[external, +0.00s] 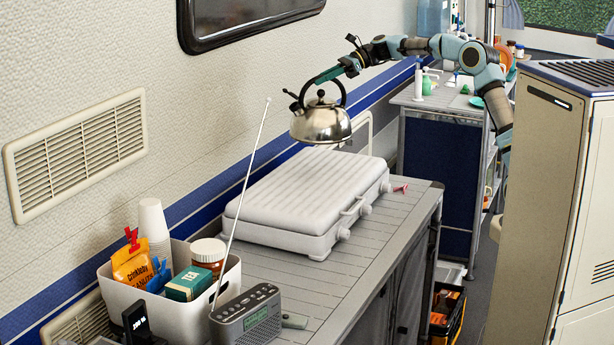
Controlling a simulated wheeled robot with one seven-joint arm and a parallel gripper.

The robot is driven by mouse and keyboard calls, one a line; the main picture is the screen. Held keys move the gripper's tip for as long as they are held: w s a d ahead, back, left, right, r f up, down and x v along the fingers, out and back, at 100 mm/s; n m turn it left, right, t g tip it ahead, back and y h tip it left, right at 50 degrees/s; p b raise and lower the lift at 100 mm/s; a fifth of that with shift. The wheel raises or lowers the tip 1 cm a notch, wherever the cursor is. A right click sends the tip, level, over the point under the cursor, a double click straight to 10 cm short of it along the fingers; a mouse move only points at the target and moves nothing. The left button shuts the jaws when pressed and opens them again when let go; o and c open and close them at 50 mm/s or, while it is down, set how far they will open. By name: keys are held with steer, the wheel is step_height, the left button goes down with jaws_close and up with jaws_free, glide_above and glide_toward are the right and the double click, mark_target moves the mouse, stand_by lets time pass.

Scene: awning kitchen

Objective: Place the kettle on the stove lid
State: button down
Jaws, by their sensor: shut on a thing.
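A shiny steel kettle (321,124) with a black arched handle hangs upright in the air in the external view. My gripper (325,76) is shut on the kettle's handle near its top; the arm reaches in from the right. The stove lid (305,184) is the closed, ribbed light-grey top of a portable stove on the counter. The kettle is above the lid's far part, with a visible gap between them. The exact position over the lid is hard to judge from this one view.
The counter (362,258) also holds a grey radio (246,318) with a tall antenna (245,190) rising left of the stove. A white bin (180,315) with food packs stands at the near left. A small pink item (401,188) lies right of the stove. The wall runs close behind.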

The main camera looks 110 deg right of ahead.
mark_target(321, 117)
steer(key=shift+f+p, duration=0.6)
steer(key=shift+f, duration=5.8)
steer(key=c, duration=0.8)
jaws_free()
steer(key=shift+o, duration=0.2)
steer(key=shift+r, duration=0.15)
steer(key=b+v, duration=0.2)
steer(key=v, duration=1)
